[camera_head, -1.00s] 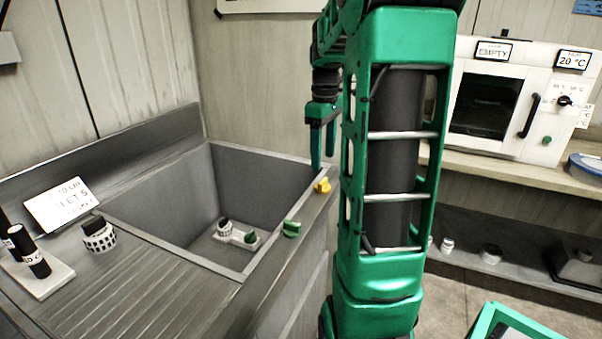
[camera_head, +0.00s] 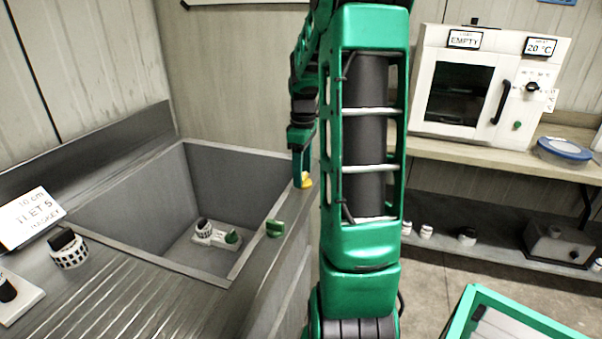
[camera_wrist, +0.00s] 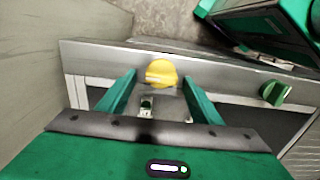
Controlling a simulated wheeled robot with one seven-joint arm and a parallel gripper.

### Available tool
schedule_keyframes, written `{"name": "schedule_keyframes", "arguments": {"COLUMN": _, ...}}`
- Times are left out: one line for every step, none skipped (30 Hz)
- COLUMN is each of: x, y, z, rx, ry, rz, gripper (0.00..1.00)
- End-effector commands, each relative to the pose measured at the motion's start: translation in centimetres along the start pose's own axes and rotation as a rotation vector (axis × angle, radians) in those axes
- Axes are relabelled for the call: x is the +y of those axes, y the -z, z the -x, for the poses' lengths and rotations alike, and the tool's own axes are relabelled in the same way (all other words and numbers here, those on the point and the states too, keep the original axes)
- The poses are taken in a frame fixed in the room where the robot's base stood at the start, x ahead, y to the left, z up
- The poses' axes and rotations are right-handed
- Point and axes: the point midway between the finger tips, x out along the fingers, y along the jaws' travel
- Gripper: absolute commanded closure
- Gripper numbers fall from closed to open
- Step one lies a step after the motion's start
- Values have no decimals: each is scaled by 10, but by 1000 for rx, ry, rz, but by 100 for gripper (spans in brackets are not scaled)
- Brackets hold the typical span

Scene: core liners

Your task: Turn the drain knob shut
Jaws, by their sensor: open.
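Two knobs sit on the front rim of the sink (camera_head: 243,262): a yellow knob (camera_head: 306,181) at the far end and a green knob (camera_head: 275,228) nearer. No label shows which one is the drain knob. My gripper (camera_head: 299,172) is open and points down at the yellow knob, partly covering it in the head view. In the wrist view the yellow knob (camera_wrist: 161,73) lies between the two green fingertips, with a finger on each side; I cannot tell whether they touch it. The green knob (camera_wrist: 276,93) is to the right, outside the fingers.
A small white fitting (camera_head: 215,236) with a green part lies in the basin. A patterned black-and-white cup (camera_head: 70,250) and a sign (camera_head: 30,218) stand on the drainboard. A white oven (camera_head: 485,85) is on the right bench. A green-edged tray (camera_head: 455,318) is at lower right.

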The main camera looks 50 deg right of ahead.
Motion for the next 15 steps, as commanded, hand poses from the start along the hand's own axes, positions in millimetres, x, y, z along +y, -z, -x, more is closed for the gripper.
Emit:
{"name": "schedule_keyframes", "arguments": {"x": 0, "y": 0, "z": -3, "rx": 0, "ry": 0, "rz": 0, "gripper": 41}}
{"name": "schedule_keyframes", "arguments": {"x": 0, "y": 0, "z": -4, "rx": 0, "ry": 0, "rz": 1, "gripper": 41}}
{"name": "schedule_keyframes", "arguments": {"x": 0, "y": 0, "z": -5, "rx": 0, "ry": -1, "rz": 1, "gripper": 41}}
{"name": "schedule_keyframes", "arguments": {"x": 0, "y": 0, "z": -6, "rx": 0, "ry": -1, "rz": 1, "gripper": 41}}
{"name": "schedule_keyframes", "arguments": {"x": 0, "y": 0, "z": -6, "rx": 0, "ry": -1, "rz": 1, "gripper": 41}}
{"name": "schedule_keyframes", "arguments": {"x": 0, "y": 0, "z": -6, "rx": 0, "ry": -1, "rz": 1, "gripper": 41}}
{"name": "schedule_keyframes", "arguments": {"x": 0, "y": 0, "z": -6, "rx": 0, "ry": -1, "rz": 0, "gripper": 41}}
{"name": "schedule_keyframes", "arguments": {"x": 0, "y": 0, "z": -6, "rx": 0, "ry": -1, "rz": 0, "gripper": 41}}
{"name": "schedule_keyframes", "arguments": {"x": 0, "y": 0, "z": -6, "rx": 0, "ry": -1, "rz": 0, "gripper": 41}}
{"name": "schedule_keyframes", "arguments": {"x": 0, "y": 0, "z": -6, "rx": 0, "ry": -1, "rz": 0, "gripper": 41}}
{"name": "schedule_keyframes", "arguments": {"x": 0, "y": 0, "z": -6, "rx": 0, "ry": -1, "rz": 0, "gripper": 41}}
{"name": "schedule_keyframes", "arguments": {"x": 0, "y": 0, "z": -6, "rx": 0, "ry": -1, "rz": 0, "gripper": 45}}
{"name": "schedule_keyframes", "arguments": {"x": 0, "y": 0, "z": -6, "rx": 0, "ry": -1, "rz": 0, "gripper": 53}}
{"name": "schedule_keyframes", "arguments": {"x": 0, "y": 0, "z": -6, "rx": 0, "ry": -1, "rz": 0, "gripper": 60}}
{"name": "schedule_keyframes", "arguments": {"x": 0, "y": 0, "z": -6, "rx": 0, "ry": -1, "rz": 0, "gripper": 69}}
